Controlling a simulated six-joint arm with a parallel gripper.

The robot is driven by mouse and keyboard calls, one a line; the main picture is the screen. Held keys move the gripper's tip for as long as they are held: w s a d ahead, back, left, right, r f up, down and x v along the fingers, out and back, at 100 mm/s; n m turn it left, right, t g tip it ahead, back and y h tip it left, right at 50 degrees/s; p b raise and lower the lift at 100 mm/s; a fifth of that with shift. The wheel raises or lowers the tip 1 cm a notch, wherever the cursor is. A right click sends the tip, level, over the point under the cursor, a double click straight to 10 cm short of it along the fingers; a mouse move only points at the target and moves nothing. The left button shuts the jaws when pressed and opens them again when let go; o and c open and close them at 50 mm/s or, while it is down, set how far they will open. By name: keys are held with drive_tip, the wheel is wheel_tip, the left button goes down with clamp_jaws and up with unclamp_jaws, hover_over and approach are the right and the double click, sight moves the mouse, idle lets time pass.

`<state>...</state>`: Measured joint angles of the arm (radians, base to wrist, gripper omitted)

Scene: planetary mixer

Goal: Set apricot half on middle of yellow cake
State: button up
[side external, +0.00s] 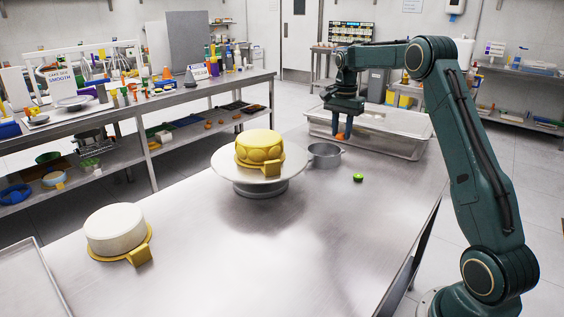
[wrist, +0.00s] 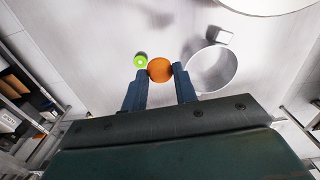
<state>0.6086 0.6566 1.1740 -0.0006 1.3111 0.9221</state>
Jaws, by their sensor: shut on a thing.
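The orange apricot half (side external: 340,136) hangs below my gripper (side external: 342,126) in the side external view. In the wrist view the apricot half (wrist: 160,69) sits between the two fingertips of my gripper (wrist: 160,72), which is shut on it. It is held in the air, near the metal tray at the back of the table. The yellow cake (side external: 259,147) stands on a round turntable (side external: 229,166) to the left of my gripper and lower. Its top shows plain yellow, with rounded shapes around its side. The cake does not show clearly in the wrist view.
A grey metal bowl (side external: 324,155) stands right of the turntable, also in the wrist view (wrist: 212,70). A small green item (side external: 358,178) lies near it. A large metal tray (side external: 398,148) is at the back. A white cake (side external: 115,229) sits front left. The table's front middle is clear.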

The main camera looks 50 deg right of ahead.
sight(275, 223)
drive_tip(key=s+a+f+n, duration=0.1)
drive_tip(key=a+f+n, duration=0.2)
drive_tip(key=a, duration=0.3)
drive_tip(key=a+f+n, duration=0.3)
drive_tip(key=a, duration=0.4)
drive_tip(key=s+a+f+n, duration=0.1)
drive_tip(key=a+f+n, duration=0.2)
drive_tip(key=a, duration=0.4)
drive_tip(key=shift+s+f, duration=0.3)
drive_tip(key=shift+f, duration=0.05)
drive_tip(key=n, duration=0.1)
drive_tip(key=a+f+n, duration=0.1)
drive_tip(key=n, duration=0.1)
drive_tip(key=w+a+n, duration=0.1)
drive_tip(key=shift+a+f+n, duration=0.15)
drive_tip(key=shift+f+n, duration=0.15)
drive_tip(key=shift+f, duration=0.1)
drive_tip(key=shift+w+a+f+n, duration=0.15)
drive_tip(key=shift+a+f+n, duration=0.15)
drive_tip(key=shift+a+n, duration=0.55)
drive_tip(key=shift+w+a+f+n, duration=0.1)
drive_tip(key=shift+a+f+n, duration=0.25)
drive_tip(key=shift+n, duration=0.8)
drive_tip(key=shift+a+r, duration=0.1)
drive_tip(key=shift+r, duration=0.05)
